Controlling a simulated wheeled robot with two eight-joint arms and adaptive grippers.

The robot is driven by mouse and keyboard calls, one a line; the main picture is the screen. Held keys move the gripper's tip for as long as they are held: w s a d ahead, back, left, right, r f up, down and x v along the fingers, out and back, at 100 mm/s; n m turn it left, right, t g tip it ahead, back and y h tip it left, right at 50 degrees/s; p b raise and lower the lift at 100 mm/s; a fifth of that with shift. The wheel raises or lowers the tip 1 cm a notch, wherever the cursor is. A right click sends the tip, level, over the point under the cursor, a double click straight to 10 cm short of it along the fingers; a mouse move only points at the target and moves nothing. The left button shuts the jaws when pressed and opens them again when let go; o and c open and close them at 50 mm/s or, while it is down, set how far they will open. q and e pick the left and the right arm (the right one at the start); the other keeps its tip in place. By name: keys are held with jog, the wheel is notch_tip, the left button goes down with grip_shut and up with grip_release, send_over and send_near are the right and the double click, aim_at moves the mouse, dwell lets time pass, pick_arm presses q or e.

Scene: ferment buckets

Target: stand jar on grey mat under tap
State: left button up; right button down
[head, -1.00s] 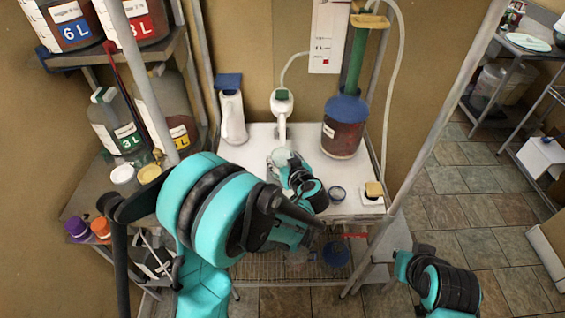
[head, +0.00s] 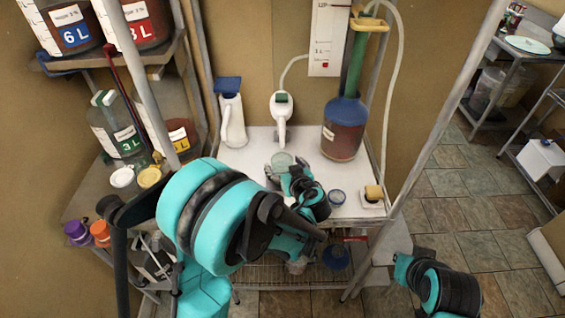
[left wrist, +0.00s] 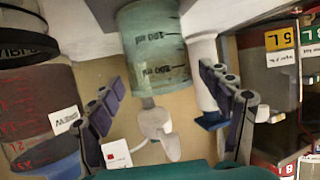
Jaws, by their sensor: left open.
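The jar (head: 284,159) is a clear, pale green glass vessel on the white tabletop, below and in front of the white tap (head: 282,108). In the left wrist view the jar (left wrist: 152,45) shows dark volume marks, and the tap (left wrist: 157,132) lies beyond it. My left gripper (head: 281,174) is at the near side of the jar. In the left wrist view the left gripper (left wrist: 159,76) is open, its fingers spread on either side of the jar with gaps. I cannot make out the grey mat; the jar and gripper may hide it. My right gripper is not in view.
A blue-topped vessel with red-brown liquid (head: 343,132) stands right of the tap. A white jug (head: 231,118) stands to the left. A small round dish (head: 337,196) and a square holder (head: 373,196) are at the front right. A metal post (head: 440,135) rises at right.

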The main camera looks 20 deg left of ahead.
pick_arm(q)
jog(key=p+v, duration=0.2)
jog(key=v, duration=0.9)
jog(key=s+a+r+m+g+h, duration=0.1)
jog(key=s+a+m+g+h, duration=0.1)
jog(key=s, duration=0.6)
jog(key=s+a+r+m+g+h, duration=0.1)
jog(key=s+a+m+h, duration=0.3)
jog(key=s, duration=0.4)
jog(key=shift+s+a+m+g+h, duration=0.15)
jog(key=shift+a+m+g+h, duration=0.1)
jog(key=shift+m+g+h, duration=0.35)
